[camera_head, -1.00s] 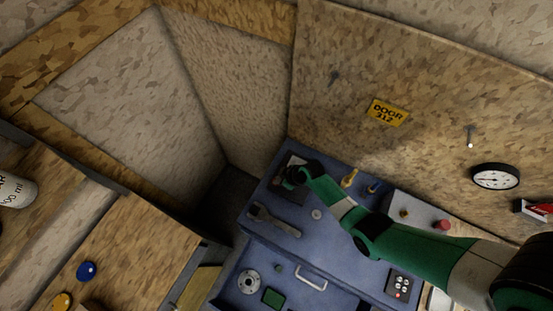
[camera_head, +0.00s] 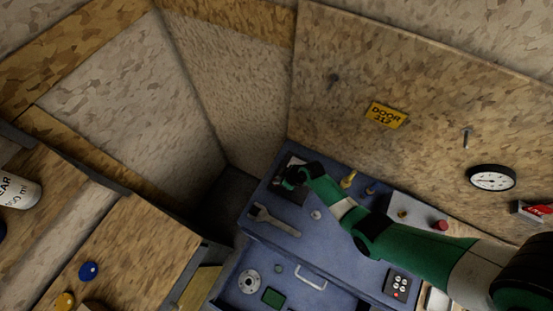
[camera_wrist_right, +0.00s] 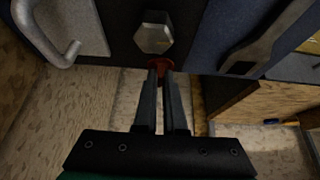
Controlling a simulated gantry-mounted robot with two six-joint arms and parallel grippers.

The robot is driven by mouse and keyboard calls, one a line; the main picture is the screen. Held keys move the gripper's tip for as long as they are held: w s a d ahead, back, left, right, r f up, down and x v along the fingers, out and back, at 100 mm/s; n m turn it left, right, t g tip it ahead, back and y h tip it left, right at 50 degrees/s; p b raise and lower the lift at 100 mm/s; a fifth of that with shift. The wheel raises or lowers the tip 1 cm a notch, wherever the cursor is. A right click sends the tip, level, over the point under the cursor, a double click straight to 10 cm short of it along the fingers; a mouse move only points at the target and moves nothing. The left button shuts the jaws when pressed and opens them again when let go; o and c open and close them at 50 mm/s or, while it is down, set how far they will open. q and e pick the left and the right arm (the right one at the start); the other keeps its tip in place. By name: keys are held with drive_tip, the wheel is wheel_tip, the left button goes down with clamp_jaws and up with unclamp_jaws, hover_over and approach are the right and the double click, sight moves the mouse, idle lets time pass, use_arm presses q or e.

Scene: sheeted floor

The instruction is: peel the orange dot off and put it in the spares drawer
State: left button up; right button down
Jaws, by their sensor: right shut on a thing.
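My right gripper (camera_head: 288,181) reaches to the back left corner of the blue bench top. In the right wrist view its two fingers (camera_wrist_right: 161,72) are closed on a small reddish-orange piece, the orange dot (camera_wrist_right: 161,64). The dot is at the edge of a dark plate, just beside a grey hex-headed bolt (camera_wrist_right: 153,39); I cannot tell whether it still touches the plate. My left gripper is not in view.
A wrench (camera_head: 273,220) lies on the blue top (camera_head: 322,240). A keypad (camera_head: 397,285) and a white box with a red button (camera_head: 440,225) stand to the right. A board wall rises behind.

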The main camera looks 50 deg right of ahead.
drive_tip(key=shift+r+p, duration=1.7)
drive_tip(key=shift+r, duration=0.3)
drive_tip(key=shift+r+p, duration=1.85)
drive_tip(key=shift+r, duration=0.15)
